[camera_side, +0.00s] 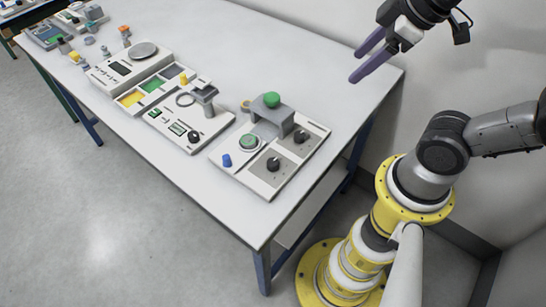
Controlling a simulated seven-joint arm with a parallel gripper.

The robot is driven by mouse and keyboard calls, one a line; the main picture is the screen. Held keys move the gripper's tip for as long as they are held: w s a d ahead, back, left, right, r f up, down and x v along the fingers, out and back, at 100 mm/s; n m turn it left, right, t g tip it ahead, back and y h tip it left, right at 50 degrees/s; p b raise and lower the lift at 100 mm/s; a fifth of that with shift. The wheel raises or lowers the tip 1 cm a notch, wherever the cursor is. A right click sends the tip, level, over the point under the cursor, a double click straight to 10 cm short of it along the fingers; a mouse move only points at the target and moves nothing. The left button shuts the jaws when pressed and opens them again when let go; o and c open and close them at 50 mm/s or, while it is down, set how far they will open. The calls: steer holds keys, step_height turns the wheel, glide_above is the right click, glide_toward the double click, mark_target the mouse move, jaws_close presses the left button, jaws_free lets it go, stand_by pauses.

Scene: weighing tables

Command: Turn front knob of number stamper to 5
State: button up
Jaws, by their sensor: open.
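The number stamper (222,163) is most likely the light panel at the right end of the table, with a grey bridge block (273,117) topped by a green button. Two black knobs sit on its dark grey squares: the front knob (273,164) nearer the table's front edge, and the back knob (300,136). Their settings are too small to read. My gripper (363,66) is open and empty, with purple fingers, above the table's far right corner. It is well apart from the panel.
A blue peg (226,160) and a green round piece (249,141) are on the panel. Left of it stand a panel with a ring and post (206,97), colored trays (152,85) and a scale (143,50). A wall rises behind. The table's right end (350,110) is clear.

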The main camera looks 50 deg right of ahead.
steer(key=w+a+f+n+g, duration=0.1)
steer(key=w+a+n+g, duration=0.15)
steer(key=w+n, duration=0.3)
steer(key=n+g, duration=0.3)
steer(key=n, duration=0.2)
glide_above(273, 162)
step_height(273, 162, down, 11)
step_height(273, 162, down, 13)
steer(key=shift+f, duration=0.2)
jaws_close()
